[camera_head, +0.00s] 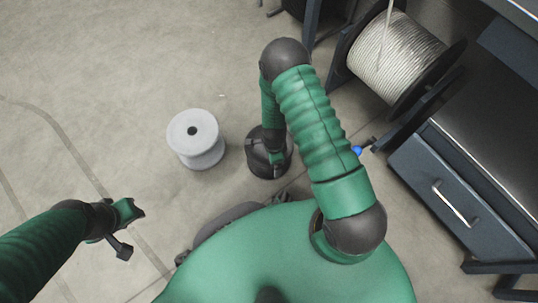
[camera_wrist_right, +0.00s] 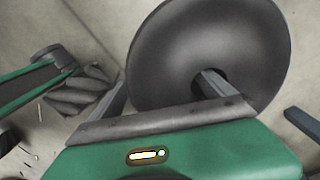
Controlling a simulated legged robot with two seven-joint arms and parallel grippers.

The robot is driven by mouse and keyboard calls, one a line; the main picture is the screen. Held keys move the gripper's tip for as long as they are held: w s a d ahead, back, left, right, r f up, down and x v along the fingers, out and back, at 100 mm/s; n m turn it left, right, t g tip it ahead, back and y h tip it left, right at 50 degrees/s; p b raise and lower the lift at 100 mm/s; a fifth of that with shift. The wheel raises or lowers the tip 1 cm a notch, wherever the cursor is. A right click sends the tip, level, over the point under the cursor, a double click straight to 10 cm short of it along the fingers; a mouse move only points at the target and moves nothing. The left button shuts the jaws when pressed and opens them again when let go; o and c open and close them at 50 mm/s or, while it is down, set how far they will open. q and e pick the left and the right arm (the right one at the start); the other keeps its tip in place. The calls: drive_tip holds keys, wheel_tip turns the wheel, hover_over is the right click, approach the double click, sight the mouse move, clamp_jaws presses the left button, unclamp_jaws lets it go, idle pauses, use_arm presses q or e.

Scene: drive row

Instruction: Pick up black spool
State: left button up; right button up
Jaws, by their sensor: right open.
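The black spool (camera_head: 283,171) stands on the floor in the head view, under the end of my right arm, which hides part of it. In the right wrist view the spool's round, dark top flange (camera_wrist_right: 165,45) fills the upper middle. My right gripper (camera_wrist_right: 160,86) is open and empty. One finger lies over the spool's centre hole and the other is beside the flange's left edge. I cannot tell whether either finger touches. It also shows in the head view (camera_head: 268,150). My left gripper (camera_head: 130,228) is at lower left, away from the spool; its jaw opening is unclear.
A white spool (camera_head: 196,153) stands on the floor left of the black one. A large cable reel (camera_head: 398,60) on a dark frame stands at upper right, beside a dark drawer cabinet (camera_head: 440,200). The floor (camera_head: 110,70) at upper left is clear.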

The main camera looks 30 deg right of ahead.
drive_tip(key=shift+r, duration=0.2)
drive_tip(key=shift+c, duration=0.4)
clamp_jaws()
drive_tip(key=shift+r, duration=0.1)
